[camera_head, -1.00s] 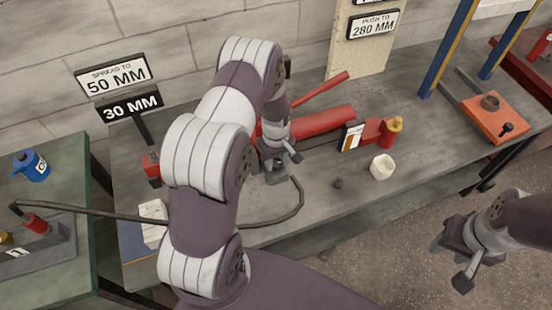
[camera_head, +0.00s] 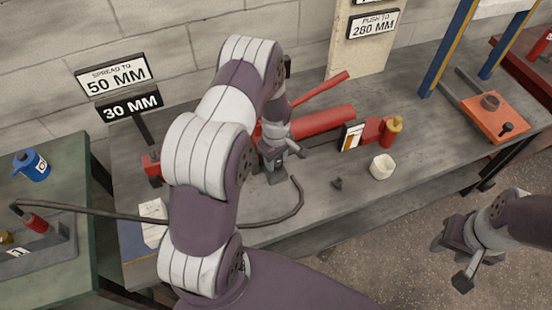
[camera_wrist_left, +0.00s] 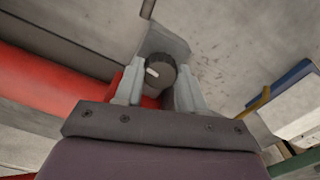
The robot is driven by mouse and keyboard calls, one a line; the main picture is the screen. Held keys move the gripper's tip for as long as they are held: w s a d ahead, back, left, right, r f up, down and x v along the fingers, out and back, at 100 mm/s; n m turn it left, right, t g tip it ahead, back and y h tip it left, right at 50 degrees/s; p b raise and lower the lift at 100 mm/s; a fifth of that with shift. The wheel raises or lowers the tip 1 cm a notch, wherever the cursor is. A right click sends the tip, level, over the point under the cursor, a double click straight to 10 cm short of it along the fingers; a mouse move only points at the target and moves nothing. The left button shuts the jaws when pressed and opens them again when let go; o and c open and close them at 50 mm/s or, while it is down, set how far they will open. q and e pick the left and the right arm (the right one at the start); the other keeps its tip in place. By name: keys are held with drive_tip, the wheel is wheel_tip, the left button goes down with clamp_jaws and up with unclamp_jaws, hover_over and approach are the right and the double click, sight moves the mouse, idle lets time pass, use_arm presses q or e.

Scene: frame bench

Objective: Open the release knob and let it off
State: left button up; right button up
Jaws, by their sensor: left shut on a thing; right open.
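The release knob (camera_wrist_left: 160,72) is a dark round knob with a white mark, on a grey block at the end of the red pump. The red pump body (camera_head: 325,122) lies on the bench with its red lever (camera_head: 322,92) above it. My left gripper (camera_head: 280,160) is at the pump's near end. In the left wrist view its two fingers (camera_wrist_left: 159,88) are on either side of the knob, shut on it. In the head view my arm and gripper hide the knob. My right gripper (camera_head: 452,262) is open and empty, over the floor off the bench's front edge.
A white cup (camera_head: 382,167), a small dark piece (camera_head: 337,183) and a red part with a brass end (camera_head: 390,130) are on the bench. A dark hose (camera_head: 285,215) curves along the front. Signs reading 50 MM (camera_head: 115,76) and 30 MM (camera_head: 130,104) stand at the left.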

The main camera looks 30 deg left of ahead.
use_arm(q)
drive_tip(key=o, duration=1.1)
drive_tip(key=shift+c, duration=0.2)
drive_tip(key=shift+r, duration=0.1)
wheel_tip(320, 180, up, 12)
drive_tip(key=shift+r+b, duration=0.25)
drive_tip(key=shift+b, duration=0.15)
drive_tip(key=shift+a, duration=0.1)
drive_tip(key=s+d+r+m, duration=0.3)
drive_tip(key=s+d+m, duration=0.1)
drive_tip(key=s+m, duration=0.3)
drive_tip(key=s+d+r+m+t, duration=0.1)
drive_tip(key=s+d+r+m, duration=0.2)
drive_tip(key=s+m, duration=0.3)
drive_tip(key=shift+s+d+r+m, duration=0.4)
drive_tip(key=shift+d+m, duration=0.1)
drive_tip(key=shift+d, duration=0.3)
